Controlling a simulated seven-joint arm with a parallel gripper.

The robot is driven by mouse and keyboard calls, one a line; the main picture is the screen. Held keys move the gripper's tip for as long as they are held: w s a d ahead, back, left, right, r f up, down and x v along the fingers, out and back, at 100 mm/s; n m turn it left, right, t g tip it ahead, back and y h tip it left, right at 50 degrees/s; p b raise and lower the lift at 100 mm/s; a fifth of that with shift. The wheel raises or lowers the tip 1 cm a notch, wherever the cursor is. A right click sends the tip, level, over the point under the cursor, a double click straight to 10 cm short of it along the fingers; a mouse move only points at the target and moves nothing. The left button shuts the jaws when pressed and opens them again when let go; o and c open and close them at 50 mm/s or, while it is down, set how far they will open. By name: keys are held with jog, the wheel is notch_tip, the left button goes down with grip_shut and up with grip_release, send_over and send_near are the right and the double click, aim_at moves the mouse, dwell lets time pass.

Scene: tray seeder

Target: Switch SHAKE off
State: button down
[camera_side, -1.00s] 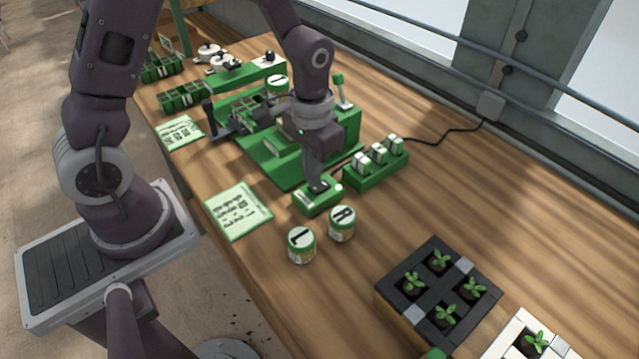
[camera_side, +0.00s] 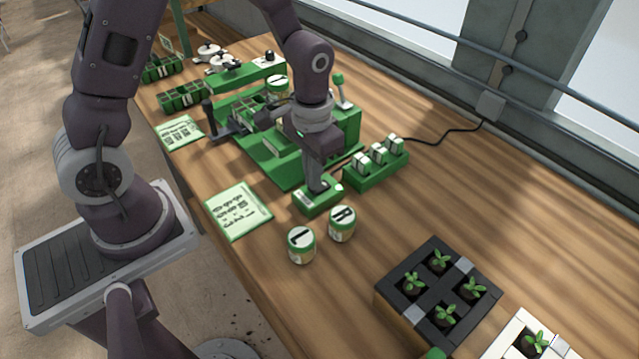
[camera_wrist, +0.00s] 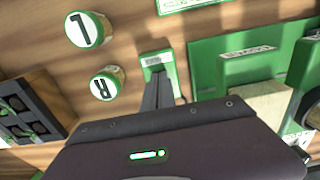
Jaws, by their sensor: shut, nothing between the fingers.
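A small green switch box (camera_side: 318,203) with a pale label stands on the bench in front of the green seeder machine (camera_side: 275,160). My gripper (camera_side: 318,189) is shut and points down at the top of this box, its tips at the dark rocker area. In the wrist view the closed fingers (camera_wrist: 158,90) reach over the box, and its label end (camera_wrist: 155,60) shows beyond them. The tips hide the switch, so I cannot tell its position or whether they touch it. A small pale round spot shows on the box beside the fingers.
Jars marked L (camera_side: 301,246) and R (camera_side: 342,224) stand close in front of the box. A green rack (camera_side: 376,172) with several small white packs is to its right. A printed card (camera_side: 238,211) lies left.

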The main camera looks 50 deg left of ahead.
jog(key=shift+f, duration=0.65)
jog(key=shift+r, duration=3.55)
jog(key=shift+r, duration=0.1)
jog(key=s+r+t, duration=0.5)
jog(key=s+r, duration=1)
jog(key=s, duration=0.1)
jog(key=shift+a+r+t, duration=0.3)
jog(key=shift+a, duration=0.15)
